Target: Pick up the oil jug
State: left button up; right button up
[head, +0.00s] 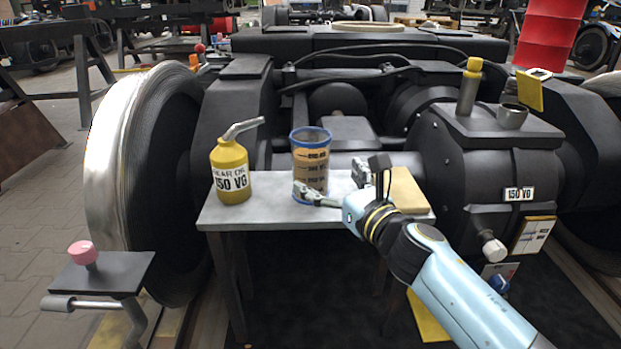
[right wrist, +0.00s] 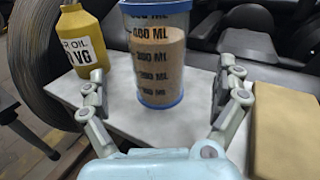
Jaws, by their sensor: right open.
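The oil jug (head: 231,172) is yellow with a grey spout and a "GEAR OIL 150 VG" label. It stands upright on the left part of a small grey table (head: 262,212). In the right wrist view the jug (right wrist: 80,42) is at the upper left, its top cut off. My right gripper (head: 333,192) is over the table, right of the jug. In the right wrist view the gripper (right wrist: 161,95) is open and empty, its fingers spread on either side of a measuring cup. The jug is outside the fingers, beyond the left one. My left gripper is not in view.
The clear measuring cup (head: 311,160) with brown contents and blue rims stands right of the jug. A tan block (head: 408,190) lies at the table's right end. A large wheel (head: 150,180) and dark bogie housing (head: 490,150) surround the table.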

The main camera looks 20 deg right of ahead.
jog(key=shift+x, duration=1.05)
jog(key=x, duration=0.2)
jog(key=f+b+x, duration=0.1)
jog(key=x, duration=0.1)
jog(key=shift+w+a, duration=0.15)
jog(key=shift+w, duration=0.05)
jog(key=shift+w+a+r, duration=0.1)
jog(key=shift+w, duration=0.35)
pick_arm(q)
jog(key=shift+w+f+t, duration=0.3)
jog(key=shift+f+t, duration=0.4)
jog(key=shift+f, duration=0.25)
pick_arm(e)
jog(key=c, duration=1.3)
jog(key=shift+c, duration=0.2)
